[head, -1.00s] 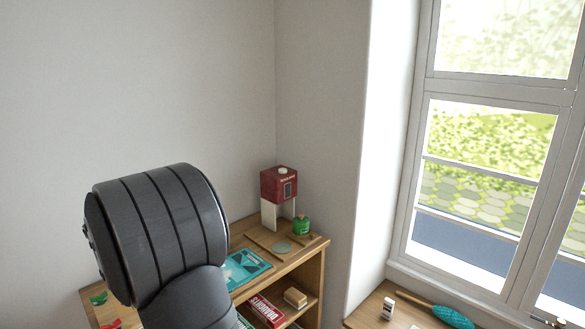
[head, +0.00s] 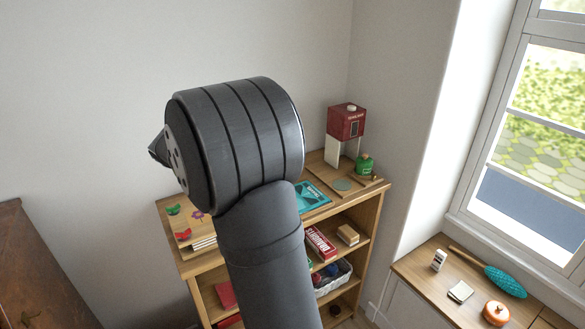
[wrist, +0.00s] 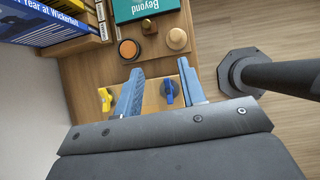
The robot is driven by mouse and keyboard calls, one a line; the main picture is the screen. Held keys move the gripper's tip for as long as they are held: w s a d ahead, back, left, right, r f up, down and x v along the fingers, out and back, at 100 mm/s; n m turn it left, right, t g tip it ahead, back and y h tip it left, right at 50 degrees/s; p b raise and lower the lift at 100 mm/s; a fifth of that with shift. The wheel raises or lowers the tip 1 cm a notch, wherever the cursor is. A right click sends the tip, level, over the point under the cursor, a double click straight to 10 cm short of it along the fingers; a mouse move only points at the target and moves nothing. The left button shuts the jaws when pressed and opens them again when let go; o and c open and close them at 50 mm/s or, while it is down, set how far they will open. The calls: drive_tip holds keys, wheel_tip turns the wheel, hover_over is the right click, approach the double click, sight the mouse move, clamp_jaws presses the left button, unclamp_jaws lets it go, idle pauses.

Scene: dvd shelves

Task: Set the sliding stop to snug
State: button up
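In the wrist view my gripper (wrist: 160,72) is open, with two blue-grey fingers spread apart over a light wooden board. A blue knob or lever (wrist: 169,91) on the board shows between the fingers, closer to the right one; I cannot tell whether they touch. A yellow knob or lever (wrist: 105,99) sits left of the left finger. I cannot tell which part is the sliding stop, and no snug mark is readable. The gripper's body hides the near part of the board. In the head view my arm hides the fingers.
Beyond the fingers are an orange-topped round tin (wrist: 129,49), a wooden knob (wrist: 177,39), a teal book (wrist: 145,7) and upright books (wrist: 50,24). The head view shows a shelf unit (head: 376,196) with a red-topped box (head: 346,122), and a windowsill counter (head: 420,265).

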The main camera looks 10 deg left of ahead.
drive_tip(key=w+d+r+m+g+y, duration=0.3)
drive_tip(key=w+d+r+m+y, duration=0.1)
drive_tip(key=w+d+m, duration=0.15)
drive_tip(key=w+d+r+m+g+y, duration=0.2)
drive_tip(key=w+d+r+m+y, duration=0.25)
drive_tip(key=d, duration=0.25)
drive_tip(key=x, duration=1.1)
drive_tip(key=s+x, duration=0.1)
drive_tip(key=x, duration=0.5)
drive_tip(key=shift+s+a+f, duration=0.1)
drive_tip(key=shift+f, duration=0.25)
clamp_jaws()
